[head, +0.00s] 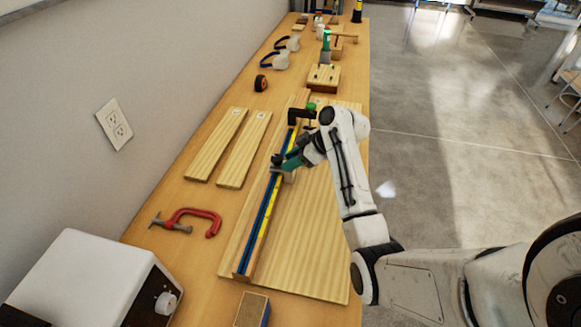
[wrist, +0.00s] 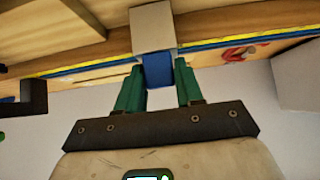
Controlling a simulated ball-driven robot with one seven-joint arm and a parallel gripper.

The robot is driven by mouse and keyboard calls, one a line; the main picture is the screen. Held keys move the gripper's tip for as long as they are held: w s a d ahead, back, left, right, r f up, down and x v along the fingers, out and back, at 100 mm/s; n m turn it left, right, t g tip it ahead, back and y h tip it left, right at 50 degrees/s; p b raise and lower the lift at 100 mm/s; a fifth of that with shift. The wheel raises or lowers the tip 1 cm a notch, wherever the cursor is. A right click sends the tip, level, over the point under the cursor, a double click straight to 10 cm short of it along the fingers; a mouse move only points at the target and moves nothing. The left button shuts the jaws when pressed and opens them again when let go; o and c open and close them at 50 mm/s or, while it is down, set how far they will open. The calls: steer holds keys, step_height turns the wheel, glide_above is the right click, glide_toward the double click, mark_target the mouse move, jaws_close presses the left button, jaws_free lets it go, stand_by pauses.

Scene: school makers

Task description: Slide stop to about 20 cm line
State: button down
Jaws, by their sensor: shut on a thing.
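A long fence with a blue track (head: 262,225) and a yellow scale strip (head: 268,207) lies lengthwise on the wooden board; the scale's numbers are too small to read. The stop is a beige block (wrist: 152,28) with a blue part (wrist: 158,72), sitting across the track in the wrist view. In the head view the stop (head: 289,177) is partly hidden by my gripper. My gripper (head: 279,165) is at about the middle of the fence; in the wrist view its green fingers (wrist: 159,82) are shut on the stop's blue part.
A black clamp (head: 300,113) with a green knob stands at the fence's far end. Two loose planks (head: 215,145) and a red C-clamp (head: 195,220) lie left of the fence. A white box (head: 90,275) stands front left. The track nearer than my gripper looks clear.

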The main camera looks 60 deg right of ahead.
steer(key=shift+d+r, duration=0.1)
steer(key=c, duration=0.8)
jaws_free()
steer(key=v, duration=1)
steer(key=shift+s+r+b, duration=0.2)
steer(key=shift+s+b, duration=0.05)
steer(key=shift+b, duration=0.1)
steer(key=shift+d, duration=0.1)
